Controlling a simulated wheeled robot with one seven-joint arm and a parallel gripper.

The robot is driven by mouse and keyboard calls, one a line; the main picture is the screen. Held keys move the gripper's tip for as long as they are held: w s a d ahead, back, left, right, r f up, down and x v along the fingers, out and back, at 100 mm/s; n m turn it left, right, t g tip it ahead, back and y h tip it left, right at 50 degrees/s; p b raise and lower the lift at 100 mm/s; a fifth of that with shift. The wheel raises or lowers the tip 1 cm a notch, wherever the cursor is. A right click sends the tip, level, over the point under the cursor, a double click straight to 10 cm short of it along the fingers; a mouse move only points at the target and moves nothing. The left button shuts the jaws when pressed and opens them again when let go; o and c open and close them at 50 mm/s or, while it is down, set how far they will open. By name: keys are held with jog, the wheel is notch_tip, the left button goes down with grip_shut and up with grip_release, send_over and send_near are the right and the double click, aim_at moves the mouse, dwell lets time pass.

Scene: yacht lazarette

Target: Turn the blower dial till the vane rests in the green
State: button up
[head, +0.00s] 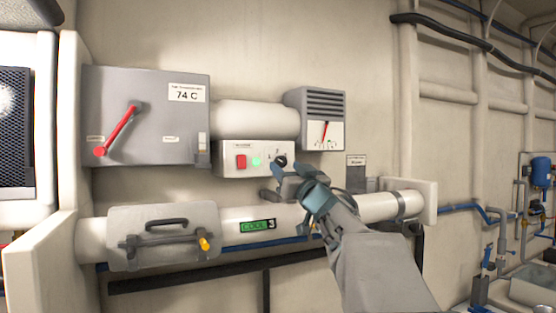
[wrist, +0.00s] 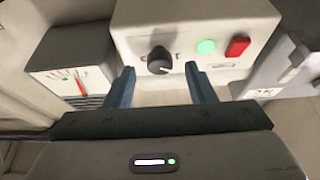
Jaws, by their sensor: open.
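The blower dial is a black knob (wrist: 160,61) on a white control box (wrist: 190,18). In the head view the knob (head: 280,161) sits at the right end of the box (head: 228,166), partly hidden by my gripper. My gripper (wrist: 162,82) is open, with a blue-grey finger on each side just short of the knob, apart from it. In the head view my gripper (head: 283,174) is just below the knob. The vane gauge (head: 323,135) is a white face with a red needle under a grey louvred housing. The needle (wrist: 80,84) also shows in the wrist view; green marks are small there.
The box also carries a red switch (head: 241,161) and a lit green lamp (head: 256,161). A grey panel (head: 155,130) with a red lever and a 74 C label stands at left.

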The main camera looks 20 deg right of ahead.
aim_at(280, 161)
jog(key=shift+p+x, duration=0.3)
jog(key=shift+x, duration=1.1)
jog(key=c, duration=1)
jog(key=shift+o, duration=0.2)
jog(key=shift+m+h, duration=0.4)
jog(key=shift+m, duration=0.1)
jog(key=m+h+p, duration=0.1)
jog(key=m, duration=0.2)
jog(key=shift+a, duration=0.15)
jog(key=m+h, duration=0.1)
jog(key=m, duration=0.1)
jog(key=m+g+h, duration=0.1)
jog(key=m, duration=0.2)
jog(key=shift+a+h, duration=0.1)
jog(key=shift+h, duration=0.3)
jog(key=m+g+h, duration=0.1)
jog(key=m, duration=0.2)
jog(key=m+h, duration=0.1)
jog(key=m, duration=0.2)
jog(key=shift+g+b, duration=0.3)
jog(key=shift+g, duration=0.1)
jog(key=shift+r+m, duration=0.1)
jog(key=shift+m, duration=0.6)
